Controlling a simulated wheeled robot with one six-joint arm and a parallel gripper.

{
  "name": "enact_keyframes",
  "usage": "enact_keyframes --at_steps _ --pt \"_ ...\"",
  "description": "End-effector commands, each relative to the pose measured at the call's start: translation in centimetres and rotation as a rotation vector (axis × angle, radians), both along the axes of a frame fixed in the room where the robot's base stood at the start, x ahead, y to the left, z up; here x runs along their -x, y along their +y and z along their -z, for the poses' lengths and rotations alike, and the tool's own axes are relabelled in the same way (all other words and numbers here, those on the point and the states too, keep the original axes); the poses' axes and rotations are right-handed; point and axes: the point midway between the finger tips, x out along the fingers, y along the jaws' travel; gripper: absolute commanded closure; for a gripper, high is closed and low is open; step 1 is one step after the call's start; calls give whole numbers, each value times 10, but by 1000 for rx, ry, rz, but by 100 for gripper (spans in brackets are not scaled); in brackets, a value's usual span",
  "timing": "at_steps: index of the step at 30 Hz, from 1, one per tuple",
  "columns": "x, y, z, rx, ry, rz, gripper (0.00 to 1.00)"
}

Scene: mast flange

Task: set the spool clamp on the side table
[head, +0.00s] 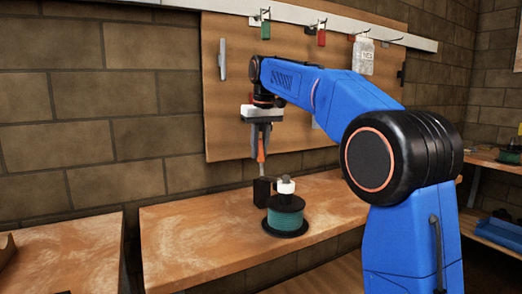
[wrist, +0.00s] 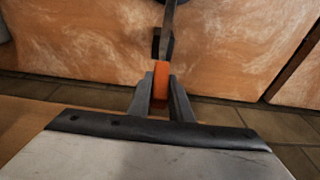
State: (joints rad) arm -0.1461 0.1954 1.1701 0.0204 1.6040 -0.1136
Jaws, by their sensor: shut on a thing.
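My gripper (head: 262,148) is shut on the orange handle of a clamp, which I take as the spool clamp. In the wrist view the orange handle (wrist: 160,82) sits between the two fingers, with a thin grey bar and a black block (wrist: 156,42) beyond it. In the head view the clamp hangs upright, and its black block (head: 262,190) is just left of the teal spool (head: 286,219). I cannot tell whether the block touches the spool or the bench. A separate wooden table (head: 62,262) stands at the left; the frames do not show for certain that it is the side table.
The spool stands on a black base on the wooden bench (head: 190,235), with a white knob on top. A narrow gap separates bench and left table. A pegboard (head: 225,115) with hanging items is behind. Another surface (head: 490,162) with a blue tray below is at right.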

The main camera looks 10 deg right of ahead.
Motion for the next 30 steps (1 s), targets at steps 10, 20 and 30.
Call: enact_keyframes --at_steps 10,20,30 --pt "-6 1 1 14 47 0 100" --pt "-6 1 1 13 46 0 62" --pt "-1 1 -4 13 47 1 62"
